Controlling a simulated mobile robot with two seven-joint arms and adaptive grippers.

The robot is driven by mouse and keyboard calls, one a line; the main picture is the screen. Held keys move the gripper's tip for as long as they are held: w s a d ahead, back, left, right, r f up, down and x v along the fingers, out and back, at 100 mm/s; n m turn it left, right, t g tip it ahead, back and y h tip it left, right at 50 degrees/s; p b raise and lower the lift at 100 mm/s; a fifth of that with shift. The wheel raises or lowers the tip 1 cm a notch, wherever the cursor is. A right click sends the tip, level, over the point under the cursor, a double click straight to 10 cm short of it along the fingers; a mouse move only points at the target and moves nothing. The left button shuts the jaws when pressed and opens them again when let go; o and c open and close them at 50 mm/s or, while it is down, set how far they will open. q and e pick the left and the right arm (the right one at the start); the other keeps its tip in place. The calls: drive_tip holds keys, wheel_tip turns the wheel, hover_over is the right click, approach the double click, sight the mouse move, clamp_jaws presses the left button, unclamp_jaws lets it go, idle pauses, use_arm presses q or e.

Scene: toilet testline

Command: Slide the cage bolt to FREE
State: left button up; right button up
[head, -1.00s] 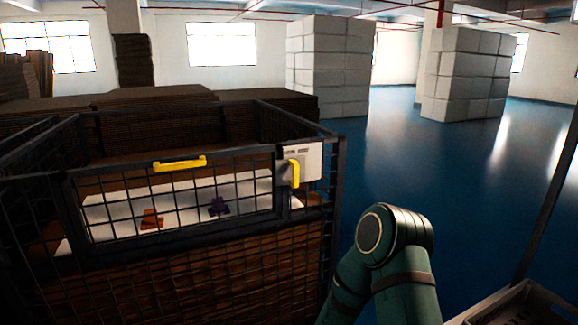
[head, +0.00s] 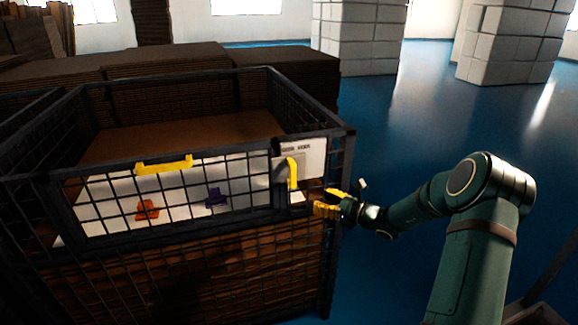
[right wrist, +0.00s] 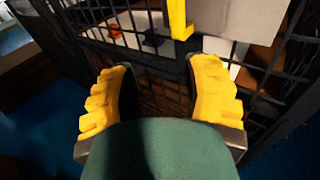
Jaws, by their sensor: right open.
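The cage bolt's yellow handle (head: 292,174) stands upright against a pale plate (head: 313,160) at the right end of the cage's front. It also shows at the top of the right wrist view (right wrist: 180,20). The plate's lettering is too small to read. My right gripper (head: 328,203), with yellow fingers, is just right of and a little below the handle at the cage corner. In the right wrist view (right wrist: 160,85) its fingers are spread and empty, with the handle beyond the tips, nearer the right finger. My left gripper does not show.
The dark mesh cage (head: 180,225) has a yellow bar handle (head: 164,165) on its front panel. Inside, an orange piece (head: 147,209) and a purple piece (head: 215,197) lie on a white surface. Blue floor to the right is open.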

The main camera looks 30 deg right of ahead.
sight(293, 182)
drive_tip(key=shift+m+t, duration=0.4)
drive_tip(key=shift+t, duration=0.1)
drive_tip(key=w, duration=0.4)
drive_tip(key=w+a+r, duration=0.1)
drive_tip(key=w, duration=0.4)
drive_tip(key=w+a+r, duration=0.1)
drive_tip(key=w, duration=0.3)
drive_tip(key=shift+w+a+r+p, duration=0.2)
drive_tip(key=shift+a+p, duration=0.05)
drive_tip(key=shift+p, duration=0.15)
clamp_jaws()
